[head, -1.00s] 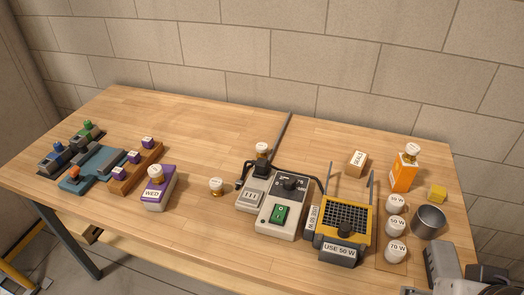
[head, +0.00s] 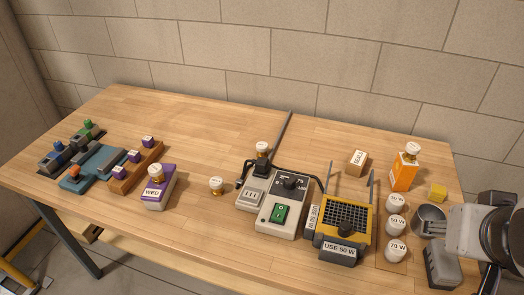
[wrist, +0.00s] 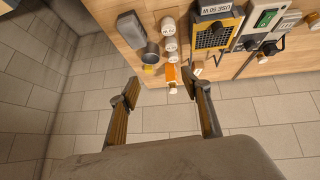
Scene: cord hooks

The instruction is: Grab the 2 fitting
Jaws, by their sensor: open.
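Several small brass fittings with white tops are in the head view. One stands alone on the table (head: 216,185). One fitting (head: 155,174) is on the purple WED box, one fitting (head: 262,150) is at the back of the grey unit, and one fitting (head: 412,150) is on the orange box. Their markings are too small to read, so I cannot tell which is the 2 fitting. My gripper (wrist: 160,88) is open and empty in the wrist view, its fingers spread above the table's edge and floor. In the head view my arm enters at the right edge.
Near my arm are a metal cup (head: 428,214), a grey block (head: 442,265), a yellow cube (head: 437,193) and several white W-marked caps (head: 396,226). The USE 50 W heater (head: 345,225) and corded grey unit (head: 280,215) stand mid-table.

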